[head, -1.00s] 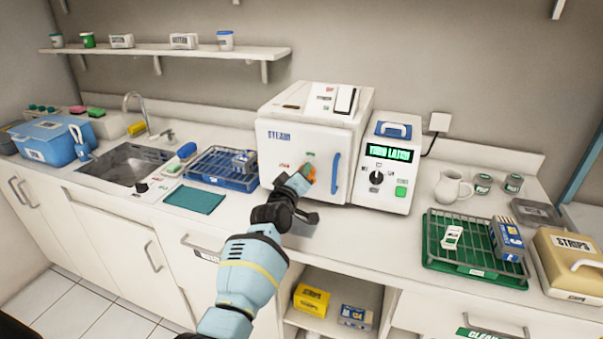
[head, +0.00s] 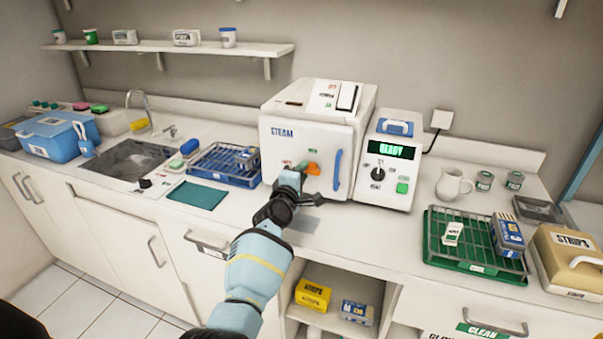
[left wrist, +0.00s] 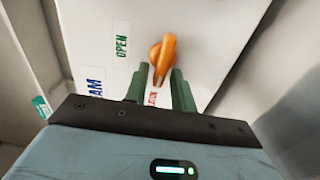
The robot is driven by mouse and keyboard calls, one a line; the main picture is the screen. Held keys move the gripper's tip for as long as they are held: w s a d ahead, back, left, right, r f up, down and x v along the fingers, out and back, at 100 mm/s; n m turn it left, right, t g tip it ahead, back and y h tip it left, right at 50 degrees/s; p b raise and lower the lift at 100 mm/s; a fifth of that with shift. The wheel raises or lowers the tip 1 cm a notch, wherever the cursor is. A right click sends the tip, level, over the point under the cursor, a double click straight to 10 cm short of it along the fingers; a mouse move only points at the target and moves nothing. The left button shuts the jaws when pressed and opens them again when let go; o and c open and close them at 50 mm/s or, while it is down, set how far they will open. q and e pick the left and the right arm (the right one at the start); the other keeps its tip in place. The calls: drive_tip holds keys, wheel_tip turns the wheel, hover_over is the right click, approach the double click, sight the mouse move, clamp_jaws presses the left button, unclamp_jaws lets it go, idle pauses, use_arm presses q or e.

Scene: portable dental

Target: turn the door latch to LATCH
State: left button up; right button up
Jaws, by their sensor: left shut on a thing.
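The orange door latch (head: 312,169) is on the front of the white steam sterilizer (head: 305,140). In the left wrist view the latch (left wrist: 163,52) has its round hub above and its lever reaching down between my green fingers, towards a small red label. A green OPEN label (left wrist: 121,46) is beside it. In the head view the lever points left, partly hidden by my gripper. My left gripper (head: 291,178) is shut on the latch lever; it also shows in the left wrist view (left wrist: 158,92). My right gripper is not in view.
The blue door handle (head: 337,174) is just right of the latch. The control unit (head: 390,165) beside it has a lit green display that seems to read READY. A blue rack (head: 222,166) is to the left, a green tray (head: 475,245) to the right.

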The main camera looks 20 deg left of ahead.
use_arm(q)
drive_tip(key=shift+d+f, duration=0.15)
drive_tip(key=shift+d, duration=0.05)
idle(0.4)
drive_tip(key=o, duration=0.7)
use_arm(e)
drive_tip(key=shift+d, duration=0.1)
